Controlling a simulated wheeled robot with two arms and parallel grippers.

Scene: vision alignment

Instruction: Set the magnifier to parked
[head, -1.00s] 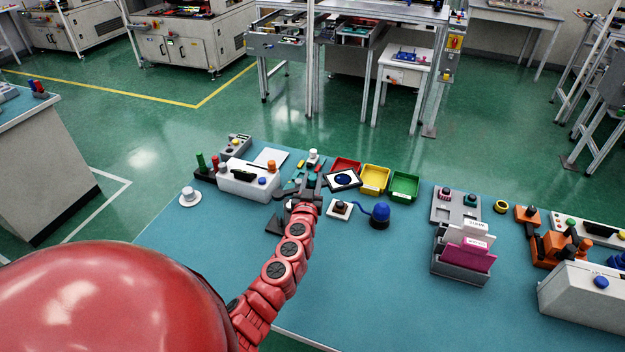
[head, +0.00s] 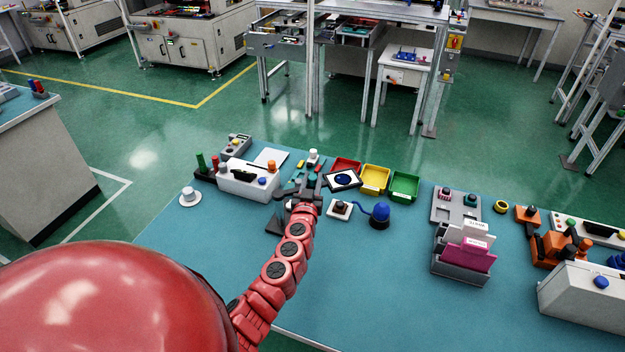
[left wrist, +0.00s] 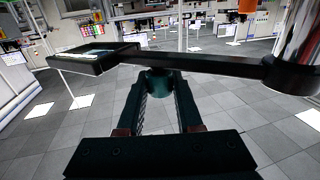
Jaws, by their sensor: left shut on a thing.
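The magnifier (head: 343,180) shows in the head view as a black square frame with a pale face and a dark blue round patch. It lies to the right of my left gripper (head: 308,183). In the left wrist view the magnifier's black arm (left wrist: 215,67) runs across the picture, from the flat frame (left wrist: 95,58) at left to a round pivot at right. My left gripper (left wrist: 158,88) is shut on a dark green round knob (left wrist: 157,78) under this arm. My right gripper is in neither view.
Red, yellow (head: 375,179) and green (head: 404,186) bins stand just behind and right of the magnifier. A blue dome lamp (head: 380,216) and a small button box (head: 339,209) lie in front. A white control box (head: 248,182) stands left. The teal table's (head: 370,285) front middle is clear.

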